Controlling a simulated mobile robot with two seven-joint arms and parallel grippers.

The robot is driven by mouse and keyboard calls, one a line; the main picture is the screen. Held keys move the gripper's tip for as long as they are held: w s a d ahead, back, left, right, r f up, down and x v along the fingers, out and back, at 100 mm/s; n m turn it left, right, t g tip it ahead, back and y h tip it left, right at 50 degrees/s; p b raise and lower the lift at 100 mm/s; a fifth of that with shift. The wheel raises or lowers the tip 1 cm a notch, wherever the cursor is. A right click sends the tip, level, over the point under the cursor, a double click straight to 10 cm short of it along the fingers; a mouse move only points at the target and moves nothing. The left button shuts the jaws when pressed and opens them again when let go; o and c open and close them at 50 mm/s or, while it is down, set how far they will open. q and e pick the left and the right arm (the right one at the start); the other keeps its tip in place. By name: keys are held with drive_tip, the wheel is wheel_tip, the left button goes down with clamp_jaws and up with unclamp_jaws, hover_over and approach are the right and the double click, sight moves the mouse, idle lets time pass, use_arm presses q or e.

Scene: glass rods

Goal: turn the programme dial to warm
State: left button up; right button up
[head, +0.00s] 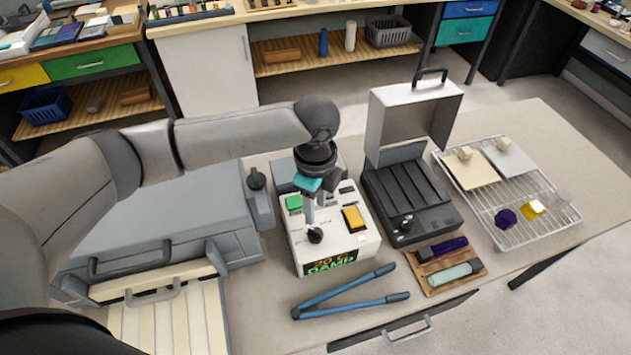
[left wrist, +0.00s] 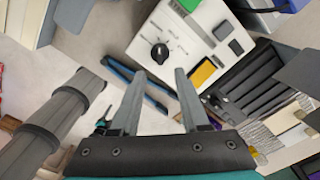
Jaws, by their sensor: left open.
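The programme dial (head: 315,236) is a round black knob on the front part of a white control box (head: 296,262). It also shows in the left wrist view (left wrist: 160,52), with a light pointer mark and small labels around it that are too small to read. A dark display (head: 332,262) on the box front shows lit text, seemingly ending in "RAMP". My left gripper (head: 312,213) points down over the box, just behind the dial in the head view. In the left wrist view its open, empty fingers (left wrist: 161,76) are apart, with the dial beyond their tips. My right gripper is not in view.
The box also carries a green button (head: 293,202) and a yellow one (head: 353,217). Blue-handled tongs (head: 345,292) lie in front. A black grooved unit with a raised lid (head: 415,115) stands right, a wire rack (head: 520,235) farther right, a grey kiln-like case (head: 165,215) left.

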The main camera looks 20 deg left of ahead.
use_arm(q)
wheel_tip(320, 180, up, 7)
idle(0.3)
idle(0.5)
